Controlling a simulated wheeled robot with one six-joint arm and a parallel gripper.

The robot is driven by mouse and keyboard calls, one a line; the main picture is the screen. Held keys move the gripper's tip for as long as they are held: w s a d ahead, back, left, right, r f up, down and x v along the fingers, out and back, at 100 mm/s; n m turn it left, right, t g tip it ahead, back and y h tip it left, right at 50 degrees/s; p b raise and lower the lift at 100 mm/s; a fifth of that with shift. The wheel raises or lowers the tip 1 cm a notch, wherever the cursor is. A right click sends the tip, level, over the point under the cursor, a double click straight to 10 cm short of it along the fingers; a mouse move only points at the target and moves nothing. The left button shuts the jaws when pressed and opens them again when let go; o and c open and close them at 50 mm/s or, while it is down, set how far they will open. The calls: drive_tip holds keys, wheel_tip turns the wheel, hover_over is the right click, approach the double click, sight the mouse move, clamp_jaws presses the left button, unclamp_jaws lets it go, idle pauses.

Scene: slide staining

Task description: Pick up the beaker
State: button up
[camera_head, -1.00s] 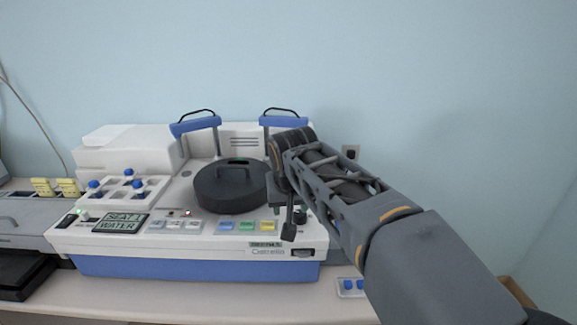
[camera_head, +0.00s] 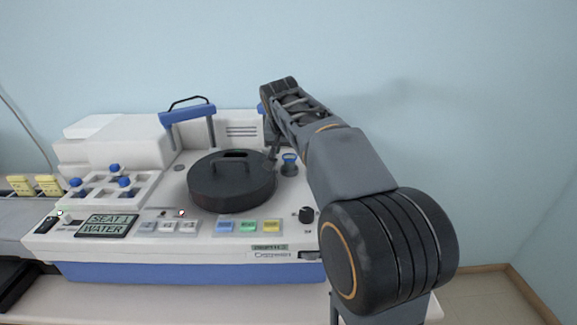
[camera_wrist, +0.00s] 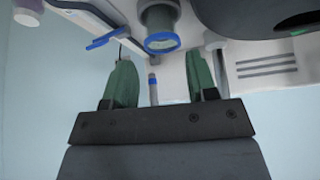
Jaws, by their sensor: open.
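A small cup with a blue rim (camera_head: 289,158) stands on the white machine's top, right of the round black lid; it looks like the beaker. In the wrist view a blue-rimmed cup (camera_wrist: 162,43), apparently the same one, is just beyond the fingertips, roughly centred between them. My gripper (camera_wrist: 158,62) is open, with its two green fingers spread and nothing between them at the tips. In the head view my arm reaches over the machine's back right, and the gripper is mostly hidden there.
The black lid (camera_head: 231,186) lies close left of the cup. A blue-topped handle (camera_head: 188,115) rises behind it. The white rack with blue knobs (camera_head: 108,194) is at the left. Coloured buttons (camera_head: 247,225) line the machine's front. The wall is close behind.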

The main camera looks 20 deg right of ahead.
sight(289, 157)
drive_tip(key=shift+p+x, duration=0.3)
drive_tip(key=shift+x, duration=2.55)
drive_tip(key=shift+c, duration=0.4)
drive_tip(key=shift+a, duration=0.1)
drive_tip(key=c, duration=0.6)
drive_tip(key=shift+w, duration=0.1)
